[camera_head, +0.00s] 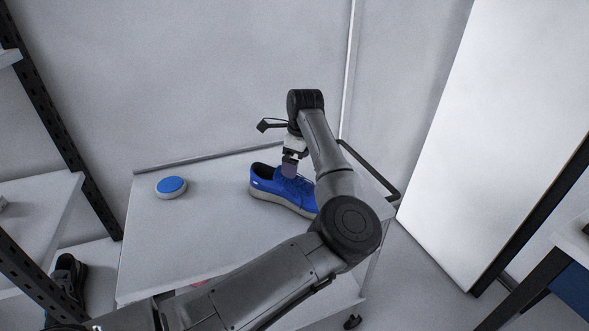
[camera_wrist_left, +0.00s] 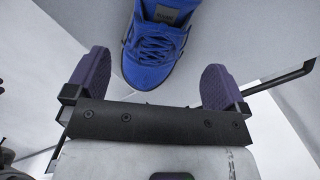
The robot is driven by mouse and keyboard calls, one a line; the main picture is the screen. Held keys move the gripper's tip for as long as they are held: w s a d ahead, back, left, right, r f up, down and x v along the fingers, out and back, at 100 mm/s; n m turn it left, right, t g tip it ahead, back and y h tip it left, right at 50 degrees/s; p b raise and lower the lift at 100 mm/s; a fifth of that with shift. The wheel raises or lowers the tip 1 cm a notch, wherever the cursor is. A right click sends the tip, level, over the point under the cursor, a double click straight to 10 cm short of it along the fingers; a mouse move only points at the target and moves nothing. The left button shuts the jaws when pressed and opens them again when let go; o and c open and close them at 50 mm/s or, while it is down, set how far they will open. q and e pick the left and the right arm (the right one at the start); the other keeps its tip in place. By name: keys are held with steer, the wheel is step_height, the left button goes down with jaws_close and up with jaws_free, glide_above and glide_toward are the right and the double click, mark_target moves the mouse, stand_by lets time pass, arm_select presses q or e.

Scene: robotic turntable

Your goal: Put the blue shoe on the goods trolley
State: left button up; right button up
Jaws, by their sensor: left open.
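The blue shoe (camera_head: 283,191), with a pale sole, sits upright on the top deck of the white goods trolley (camera_head: 200,235), near its back right. The trolley's dark handle (camera_head: 372,170) is at the right. My left gripper (camera_head: 290,168) is over the shoe, its fingers pointing down at it. In the left wrist view the left gripper (camera_wrist_left: 156,78) is open, and the toe of the blue shoe (camera_wrist_left: 158,52) shows between its two purple fingers. I cannot tell whether the fingers touch the shoe. My right gripper is not in view.
A round blue-and-white object (camera_head: 171,187) lies on the trolley's back left. A shelf rack (camera_head: 40,205) stands at the left, with a black shoe (camera_head: 68,275) low down. A table (camera_head: 570,245) edges in at the right.

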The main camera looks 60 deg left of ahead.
arm_select(q)
steer(key=shift+w+d+r+p, duration=0.15)
steer(key=shift+r+p, duration=0.25)
steer(key=shift+r, duration=1.5)
